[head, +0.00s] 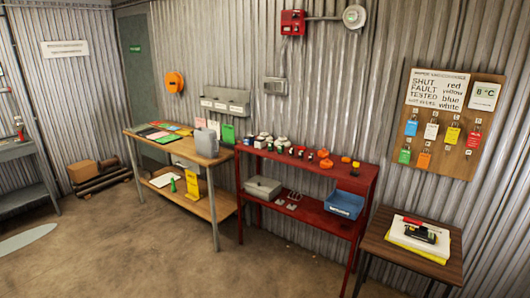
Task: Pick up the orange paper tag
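One in the lower row is orange (424,160), next to a green one (405,155). I cannot tell whether it is paper. Several flat coloured sheets or tags, among them green, red, pink and yellow, lie on the wooden table (203,165) at the left. They are too small to tell whether one is an orange paper tag. My gripper is not in view.
A red shelf (345,172) with small fittings, a grey box (262,188) and a blue bin (344,204) stands mid-wall. A small wooden table (392,247) with papers and a black device is at the right. The concrete floor (150,245) in front is open.

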